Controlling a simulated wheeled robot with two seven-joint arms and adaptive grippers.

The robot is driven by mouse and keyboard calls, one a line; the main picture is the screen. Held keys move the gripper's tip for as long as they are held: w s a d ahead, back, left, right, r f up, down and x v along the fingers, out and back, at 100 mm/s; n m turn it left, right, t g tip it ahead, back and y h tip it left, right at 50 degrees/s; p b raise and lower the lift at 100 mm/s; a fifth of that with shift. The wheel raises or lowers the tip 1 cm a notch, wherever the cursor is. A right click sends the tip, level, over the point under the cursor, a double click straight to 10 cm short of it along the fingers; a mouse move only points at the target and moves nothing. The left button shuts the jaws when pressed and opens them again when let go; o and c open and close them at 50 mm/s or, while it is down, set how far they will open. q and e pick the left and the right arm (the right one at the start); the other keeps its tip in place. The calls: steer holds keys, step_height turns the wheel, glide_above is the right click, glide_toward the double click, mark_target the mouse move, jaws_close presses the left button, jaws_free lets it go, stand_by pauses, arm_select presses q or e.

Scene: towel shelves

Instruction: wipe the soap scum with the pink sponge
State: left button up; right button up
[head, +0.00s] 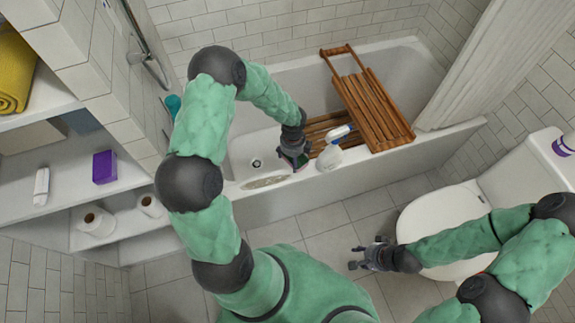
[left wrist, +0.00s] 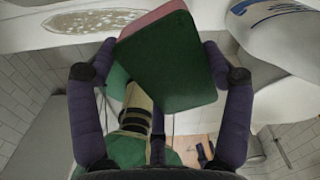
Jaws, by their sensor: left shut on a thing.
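The sponge (left wrist: 168,62) has a dark green face and a pink layer along its upper edge. My left gripper (head: 294,160) is shut on it, with a finger on each side in the left wrist view (left wrist: 165,70). In the head view the hand mostly hides the sponge. The soap scum (head: 264,182) is a pale speckled patch on the tub's front rim. It also shows at upper left in the left wrist view (left wrist: 92,20), apart from the sponge. My left gripper is just right of the scum, over the rim. My right gripper (head: 357,257) is open and empty above the floor.
A spray bottle (head: 329,155) stands on the rim close to the right of my left gripper. A wooden rack (head: 372,108) lies across the bathtub (head: 425,136). Shelves with a purple box (head: 104,167) are at left. The toilet (head: 440,222) is at right.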

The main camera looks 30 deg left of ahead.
mark_target(287, 162)
arm_select(q)
steer(key=f+m, duration=0.1)
steer(key=a+f+m+b, duration=0.1)
steer(key=m, duration=0.1)
steer(key=f+m, duration=0.1)
steer(key=f, duration=0.1)
steer(key=shift+s+a+f, duration=0.1)
steer(key=shift+s+a, duration=0.2)
steer(key=shift+s, duration=0.05)
step_height(287, 162, down, 6)
steer(key=b, duration=0.6)
steer(key=shift+f+b, duration=0.7)
steer(key=shift+f, duration=0.25)
stand_by(0.4)
steer(key=shift+s, duration=0.1)
